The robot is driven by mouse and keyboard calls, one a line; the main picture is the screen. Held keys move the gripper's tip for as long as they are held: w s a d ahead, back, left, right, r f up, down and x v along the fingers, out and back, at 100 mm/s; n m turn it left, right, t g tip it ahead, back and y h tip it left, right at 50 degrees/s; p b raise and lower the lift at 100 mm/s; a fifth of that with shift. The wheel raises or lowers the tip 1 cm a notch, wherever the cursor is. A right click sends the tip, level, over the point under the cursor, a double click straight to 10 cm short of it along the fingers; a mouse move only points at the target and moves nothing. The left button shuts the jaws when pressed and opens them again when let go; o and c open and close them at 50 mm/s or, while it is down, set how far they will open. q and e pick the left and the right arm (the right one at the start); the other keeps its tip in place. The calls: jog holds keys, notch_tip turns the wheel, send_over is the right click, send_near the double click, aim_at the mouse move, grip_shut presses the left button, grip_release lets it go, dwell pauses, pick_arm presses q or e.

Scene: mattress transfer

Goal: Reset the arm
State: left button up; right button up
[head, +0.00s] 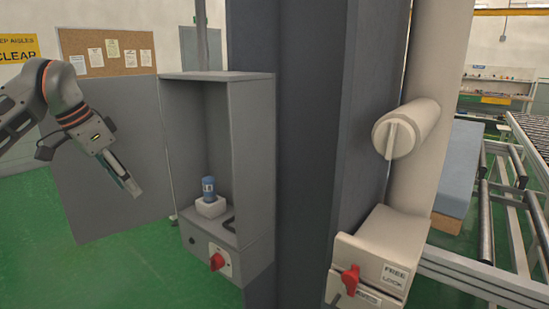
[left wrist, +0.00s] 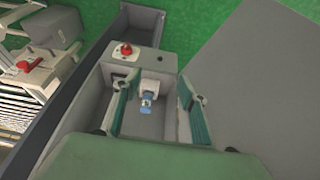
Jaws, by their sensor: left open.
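My left arm comes in from the left in the head view. Its gripper (head: 127,180) hangs in the air left of the open grey cabinet (head: 254,130), in front of the swung-out door panel (head: 105,190), pointing down to the right. In the left wrist view the two fingers of the gripper (left wrist: 154,108) are apart, with nothing held. Between them, farther off, shows the blue-topped piece (left wrist: 146,106). In the head view this blue piece (head: 208,188) stands upright on a white block (head: 210,207) inside the cabinet. My right gripper is not in view.
A red rotary switch (head: 217,262) sits below the cabinet opening. A dark column (head: 300,140) stands right of it. Farther right is a beige box (head: 385,255) with a red handle (head: 350,279) and FREE and LOCK labels. Roller conveyors (head: 485,220) and a blue mattress (head: 455,165) lie beyond.

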pick_arm(q)
jog(key=s+a+n, duration=0.2)
jog(key=a, duration=0.7)
jog(key=s+d+f+m+t+h, duration=0.25)
jog(key=d+f+m+h, duration=0.4)
jog(key=d+f, duration=0.45)
jog(key=s+d+f+m+t+h, duration=0.1)
jog(key=s+d+f+m+h, duration=0.35)
jog(key=d+f+m, duration=0.6)
jog(key=s+a+f+n+t+y, duration=0.1)
jog(key=s+a+f+n+y, duration=0.25)
jog(key=s+a+f, duration=0.5)
jog(key=s+a+f+n+t+y, duration=0.1)
jog(key=s+a+f+n+y, duration=0.3)
jog(key=f, duration=0.7)
jog(key=s+a+f+n+t+y, duration=0.15)
jog(key=s+a+f+y, duration=0.25)
jog(key=s+a+f, duration=0.4)
jog(key=d+f+n, duration=0.3)
jog(key=d+n, duration=0.6)
jog(key=d, duration=1.3)
jog(key=shift+s+d+t, duration=0.15)
jog(key=shift+t, duration=0.15)
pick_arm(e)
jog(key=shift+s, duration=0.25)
pick_arm(q)
jog(key=c, duration=0.4)
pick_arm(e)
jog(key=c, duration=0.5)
